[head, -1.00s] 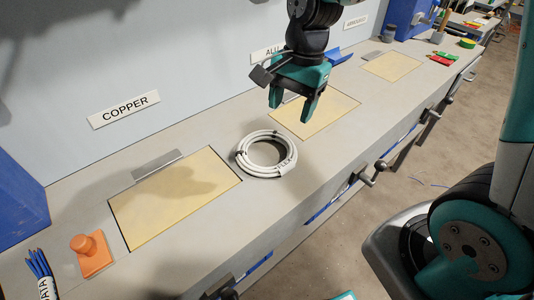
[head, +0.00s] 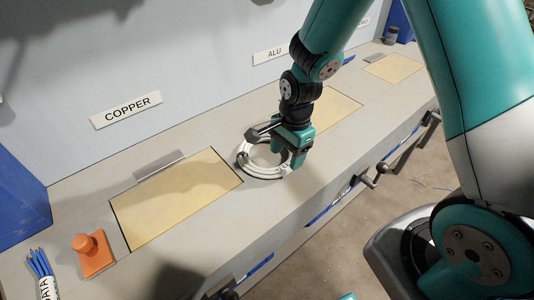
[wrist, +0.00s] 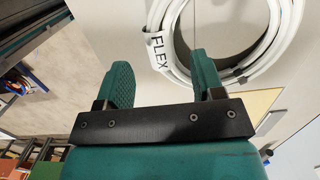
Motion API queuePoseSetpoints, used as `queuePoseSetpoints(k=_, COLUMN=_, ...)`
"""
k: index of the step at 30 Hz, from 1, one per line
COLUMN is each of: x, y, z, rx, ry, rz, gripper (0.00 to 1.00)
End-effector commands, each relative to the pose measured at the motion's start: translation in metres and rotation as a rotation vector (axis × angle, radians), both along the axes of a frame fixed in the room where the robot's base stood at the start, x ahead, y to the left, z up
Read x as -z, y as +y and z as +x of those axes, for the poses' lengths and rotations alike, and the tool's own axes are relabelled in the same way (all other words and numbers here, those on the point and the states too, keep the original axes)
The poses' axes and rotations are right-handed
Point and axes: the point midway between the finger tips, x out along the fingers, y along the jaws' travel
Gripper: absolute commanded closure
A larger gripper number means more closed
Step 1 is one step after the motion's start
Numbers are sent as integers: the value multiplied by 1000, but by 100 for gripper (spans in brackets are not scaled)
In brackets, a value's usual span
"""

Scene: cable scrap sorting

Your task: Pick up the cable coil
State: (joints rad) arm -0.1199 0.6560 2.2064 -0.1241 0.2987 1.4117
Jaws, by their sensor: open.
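The white cable coil (head: 246,165) lies flat on the grey bench, right of the yellow panel under the COPPER sign. In the wrist view the coil (wrist: 265,62) fills the upper right, with a white FLEX tag (wrist: 158,50) and a dark tie on it. My gripper (head: 292,160) is at the coil's right side in the head view and hides part of it. In the wrist view my gripper (wrist: 162,85) is open, with its two green fingers apart and nothing held. The right finger overlaps the ring in the picture; I cannot tell whether it touches.
A yellow panel (head: 175,200) lies left of the coil, another (head: 335,108) to the right. An orange knobbed block (head: 93,253) and blue cables (head: 40,268) stand at the front left. Handles (head: 370,175) stick out from the bench front.

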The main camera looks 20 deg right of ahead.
Motion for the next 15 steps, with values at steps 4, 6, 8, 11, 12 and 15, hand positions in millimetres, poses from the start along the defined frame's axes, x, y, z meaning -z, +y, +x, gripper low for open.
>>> queuePoseSetpoints(k=4, x=23, y=-2, z=-3, rx=0, ry=7, rz=-1, gripper=38)
queuePoseSetpoints(k=6, x=34, y=-1, z=-3, rx=-1, ry=6, rz=-1, gripper=38)
queuePoseSetpoints(k=8, x=40, y=0, z=-3, rx=-1, ry=5, rz=-1, gripper=38)
queuePoseSetpoints(k=11, x=45, y=0, z=-3, rx=0, ry=2, rz=-1, gripper=38)
queuePoseSetpoints(k=12, x=46, y=0, z=-3, rx=0, ry=2, rz=-1, gripper=38)
queuePoseSetpoints(k=15, x=46, y=0, z=-3, rx=0, ry=1, rz=0, gripper=38)
